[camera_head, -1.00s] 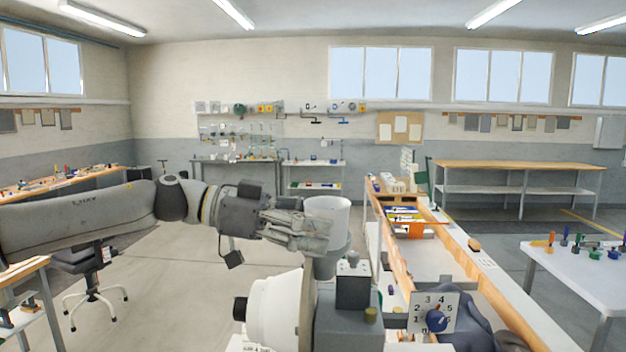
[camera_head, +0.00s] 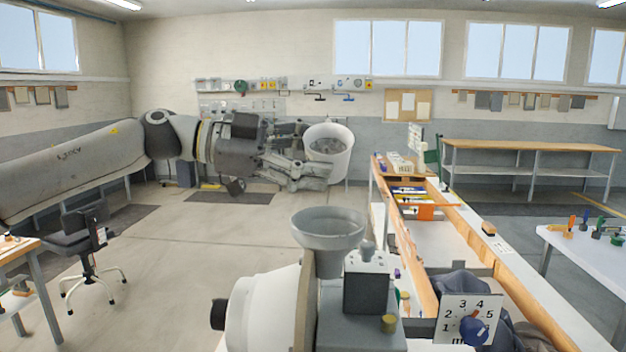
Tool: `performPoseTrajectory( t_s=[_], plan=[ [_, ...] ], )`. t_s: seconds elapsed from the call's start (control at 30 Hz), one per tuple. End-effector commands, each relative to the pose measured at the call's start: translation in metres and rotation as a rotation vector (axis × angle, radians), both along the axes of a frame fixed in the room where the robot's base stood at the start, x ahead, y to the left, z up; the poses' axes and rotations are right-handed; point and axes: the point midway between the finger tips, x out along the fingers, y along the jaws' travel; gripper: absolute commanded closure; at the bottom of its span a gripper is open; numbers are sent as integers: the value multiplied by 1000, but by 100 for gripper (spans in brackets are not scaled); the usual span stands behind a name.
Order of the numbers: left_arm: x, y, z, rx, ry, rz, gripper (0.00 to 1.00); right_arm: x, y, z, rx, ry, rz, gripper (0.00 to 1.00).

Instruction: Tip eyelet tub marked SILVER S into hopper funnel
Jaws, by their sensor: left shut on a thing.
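A white tub (camera_head: 340,164) is held up in the air, its open mouth leaning toward me. Grey contents show inside it; no marking on it can be read. My left gripper (camera_head: 310,160) is shut on the tub's left side. The grey hopper funnel (camera_head: 328,228) stands lower and nearer, on top of the press (camera_head: 359,320). In the picture the tub is above the funnel and clear of it, and the funnel looks empty where I see into it. My right gripper is not in view.
A dial plate with numbers and a blue knob (camera_head: 473,330) stands at the lower right. Behind it a long wooden-edged bench (camera_head: 520,290) runs back, with trays and an orange item. A white table (camera_head: 590,243) is at far right. Open floor (camera_head: 190,270) lies left.

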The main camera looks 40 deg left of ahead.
Motion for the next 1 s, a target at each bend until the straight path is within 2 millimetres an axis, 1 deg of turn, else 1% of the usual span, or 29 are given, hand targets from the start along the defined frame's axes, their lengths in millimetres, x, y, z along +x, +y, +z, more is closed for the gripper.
performPoseTrajectory(
  t_s=[0.03,0.1,0.2,0.3,0.43,0.57,0.6,0.7,0.83,1.0],
  plan=[
    [1,1,-4,41,-61,0,64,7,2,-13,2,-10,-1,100],
    [2,2,-3,111,-151,1,64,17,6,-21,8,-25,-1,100],
    [1,1,-4,173,-228,1,64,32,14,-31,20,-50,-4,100],
    [-1,0,-5,240,-318,1,64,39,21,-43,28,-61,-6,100],
    [-3,-2,-6,344,-453,1,64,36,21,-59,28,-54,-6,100],
    [-5,-4,-8,472,-620,1,64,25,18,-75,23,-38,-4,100],
    [-8,-6,-1,509,-666,1,64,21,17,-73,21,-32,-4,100],
    [-11,-8,3,588,-767,2,64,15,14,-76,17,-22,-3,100],
    [-15,-11,7,660,-861,1,64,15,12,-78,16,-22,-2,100],
    [-17,-13,10,710,-923,2,64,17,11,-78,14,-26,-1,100]
  ],
)
